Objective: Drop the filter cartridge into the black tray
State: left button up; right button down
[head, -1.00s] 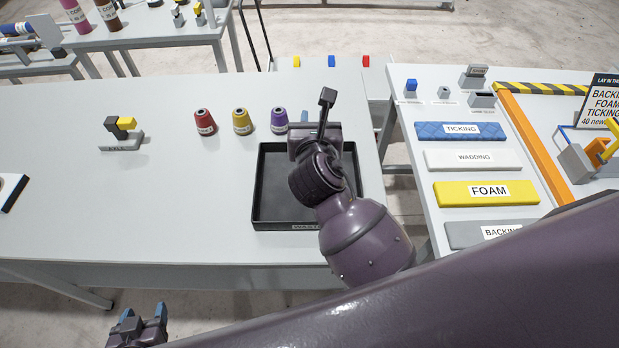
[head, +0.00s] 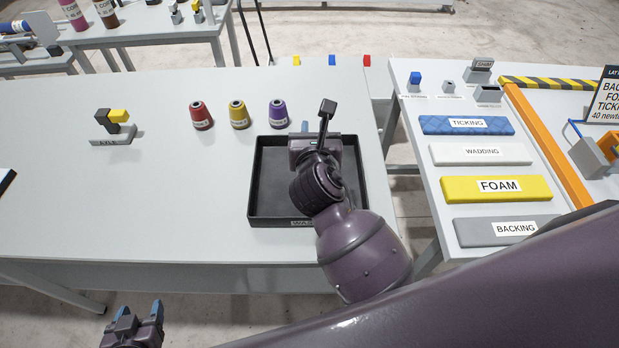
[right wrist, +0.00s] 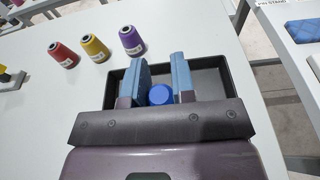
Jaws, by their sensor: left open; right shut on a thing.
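The black tray (head: 262,180) lies on the grey table, partly covered by my right arm in the head view. Its inside wall also shows in the right wrist view (right wrist: 215,75). My right gripper (right wrist: 159,62) is over the tray, pointing down into it. It is shut on the filter cartridge (right wrist: 160,94), seen as a blue round end between the fingers. In the head view my right wrist hides the cartridge. My left gripper (head: 140,310) is open and empty, low in front of the table's near edge.
Red (head: 202,116), yellow (head: 238,115) and purple (head: 278,114) cones stand left of and behind the tray. A small labelled stand (head: 113,130) is further left. A second table at right holds labelled slabs, including a yellow one (head: 465,189). The table's left middle is clear.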

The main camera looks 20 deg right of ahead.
jog(key=c, duration=0.9)
grip_release()
jog(key=shift+o, duration=0.2)
jog(key=shift+s, duration=0.1)
jog(key=shift+s+a, duration=0.1)
jog(key=shift+s, duration=0.1)
jog(key=v, duration=1)
jog(key=shift+r, duration=0.15)
jog(key=shift+s, duration=0.15)
